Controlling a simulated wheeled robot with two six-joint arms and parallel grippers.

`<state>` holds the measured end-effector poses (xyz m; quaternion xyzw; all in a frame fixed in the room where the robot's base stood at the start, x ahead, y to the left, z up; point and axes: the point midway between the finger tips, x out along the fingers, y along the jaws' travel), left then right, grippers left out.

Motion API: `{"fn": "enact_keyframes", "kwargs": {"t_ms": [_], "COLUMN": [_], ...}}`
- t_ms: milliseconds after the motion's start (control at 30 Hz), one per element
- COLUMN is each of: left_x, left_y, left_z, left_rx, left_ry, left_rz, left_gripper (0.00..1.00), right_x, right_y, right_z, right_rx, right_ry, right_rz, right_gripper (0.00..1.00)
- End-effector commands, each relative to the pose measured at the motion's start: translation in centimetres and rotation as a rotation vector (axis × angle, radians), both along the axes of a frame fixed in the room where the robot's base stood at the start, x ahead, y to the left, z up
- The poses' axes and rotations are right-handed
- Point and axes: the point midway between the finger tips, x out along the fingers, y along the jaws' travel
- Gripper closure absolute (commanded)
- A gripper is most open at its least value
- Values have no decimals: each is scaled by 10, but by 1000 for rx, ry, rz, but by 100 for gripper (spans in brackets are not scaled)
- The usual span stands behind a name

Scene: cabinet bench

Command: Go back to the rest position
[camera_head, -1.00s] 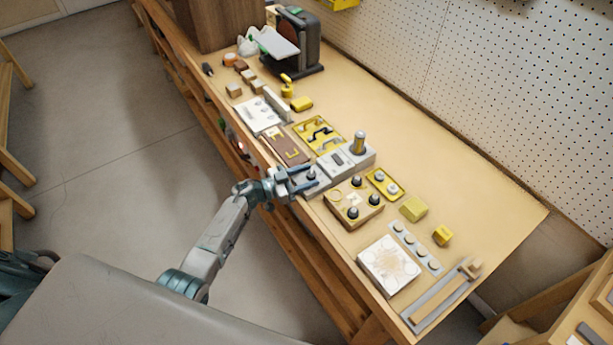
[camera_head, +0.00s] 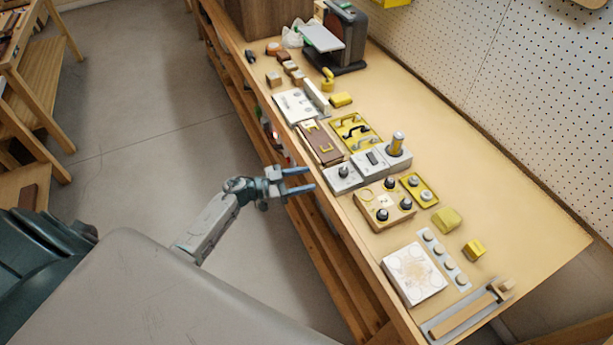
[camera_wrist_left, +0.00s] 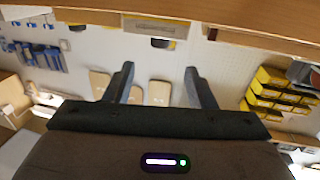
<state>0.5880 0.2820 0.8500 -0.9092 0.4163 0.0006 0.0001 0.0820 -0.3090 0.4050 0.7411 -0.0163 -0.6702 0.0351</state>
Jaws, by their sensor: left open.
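My left gripper (camera_head: 297,181) is open and empty in the head view. It is off the front edge of the workbench (camera_head: 500,210), left of the grey box with a dark knob (camera_head: 343,174), and touches nothing that I can see. In the left wrist view its two dark fingers (camera_wrist_left: 158,85) stand apart with nothing between them. My right gripper does not show in either view.
The bench top holds a wooden knob box (camera_head: 384,205), a yellow handle tray (camera_head: 355,132), a white patterned plate (camera_head: 413,273) and a dark machine (camera_head: 343,35). A pegboard wall (camera_head: 520,80) stands behind. The floor (camera_head: 140,130) left of the bench is open.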

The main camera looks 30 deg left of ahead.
Motion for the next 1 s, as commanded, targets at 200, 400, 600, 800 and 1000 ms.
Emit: {"fn": "enact_keyframes", "kwargs": {"t_ms": [200, 400, 600, 800, 1000], "left_x": [0, -7, -52, -141, -259], "left_y": [0, 10, 46, 69, 72], "left_z": [0, -43, -169, -291, -388], "left_rx": [0, -12, 65, 235, 424], "left_ry": [0, 28, 185, 447, 753], "left_rz": [0, 134, 491, 731, 833], "left_gripper": [50, 50, 50, 50, 50], "right_x": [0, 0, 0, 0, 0], "right_y": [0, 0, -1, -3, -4], "right_z": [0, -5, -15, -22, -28], "right_rx": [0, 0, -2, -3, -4], "right_ry": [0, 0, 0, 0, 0], "right_rz": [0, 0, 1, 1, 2], "right_gripper": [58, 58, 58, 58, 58]}}
